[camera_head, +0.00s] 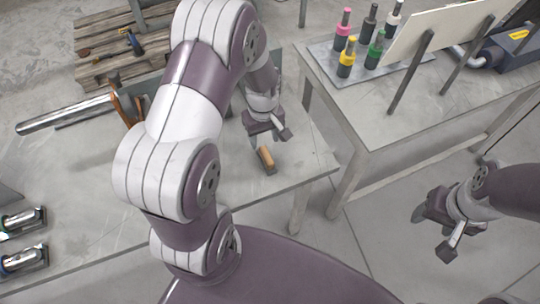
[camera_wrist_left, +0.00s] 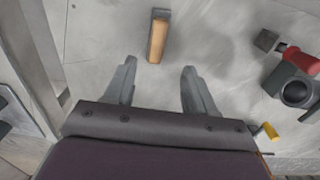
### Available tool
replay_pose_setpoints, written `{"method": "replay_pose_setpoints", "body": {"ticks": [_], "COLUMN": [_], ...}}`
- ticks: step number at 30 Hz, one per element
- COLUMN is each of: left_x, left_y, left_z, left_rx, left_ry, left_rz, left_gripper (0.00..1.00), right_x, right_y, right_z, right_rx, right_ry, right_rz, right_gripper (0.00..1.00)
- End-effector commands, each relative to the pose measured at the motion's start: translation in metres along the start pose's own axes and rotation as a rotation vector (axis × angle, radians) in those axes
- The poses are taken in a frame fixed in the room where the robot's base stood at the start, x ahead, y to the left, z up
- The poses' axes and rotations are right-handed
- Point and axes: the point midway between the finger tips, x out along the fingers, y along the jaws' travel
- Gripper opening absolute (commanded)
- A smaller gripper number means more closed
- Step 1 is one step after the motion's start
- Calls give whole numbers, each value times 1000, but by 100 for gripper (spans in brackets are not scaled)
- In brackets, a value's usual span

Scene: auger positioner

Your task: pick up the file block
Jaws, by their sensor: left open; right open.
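The file block (camera_head: 266,160) is a small block with an orange-tan wooden part and a grey part. It lies on the grey table near its right end. In the left wrist view the file block (camera_wrist_left: 157,37) lies beyond the fingertips, in line with the left part of the gap. My left gripper (camera_head: 268,139) is above the table just behind the file block. Its two fingers (camera_wrist_left: 159,75) are apart with nothing between them. My right gripper (camera_head: 436,232) hangs over the floor at the right, empty and away from both tables.
In the left wrist view, a tool with red and dark grey parts (camera_wrist_left: 296,75) lies to the right. A metal tube (camera_head: 65,113) lies on the left table. A second table (camera_head: 400,120) holds several coloured bottles (camera_head: 346,57) and a panel (camera_head: 440,30).

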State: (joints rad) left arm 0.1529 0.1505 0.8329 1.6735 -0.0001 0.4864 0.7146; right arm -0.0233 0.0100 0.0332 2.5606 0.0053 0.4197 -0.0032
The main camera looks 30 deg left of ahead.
Motion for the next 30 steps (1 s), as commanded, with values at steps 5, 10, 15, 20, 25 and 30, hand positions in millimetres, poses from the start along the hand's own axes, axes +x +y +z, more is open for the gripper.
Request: {"method": "replay_pose_setpoints", "body": {"ticks": [5, 10, 15, 20, 25, 30], "left_x": [35, 56, 88, 95, 95, 95], "left_y": [0, 0, 1, 1, 1, 1], "left_z": [0, 2, 4, 3, 4, 4], "left_rx": [2, 3, 2, 3, 3, 3], "left_ry": [-1, -2, -1, 2, 2, 2], "left_rz": [-1, -2, -1, 1, 1, 1], "left_gripper": [55, 55, 55, 55, 42, 0], "right_x": [0, -4, -5, -5, -5, -5], "right_y": [0, 0, 0, 0, 0, 0], "right_z": [0, -1, -1, -1, -1, -1], "right_rx": [0, 0, 0, 0, 0, 0], "right_ry": [0, 0, 0, 0, 0, 0], "right_rz": [0, 0, 0, 0, 0, 0], "right_gripper": [60, 60, 60, 60, 60, 60]}}
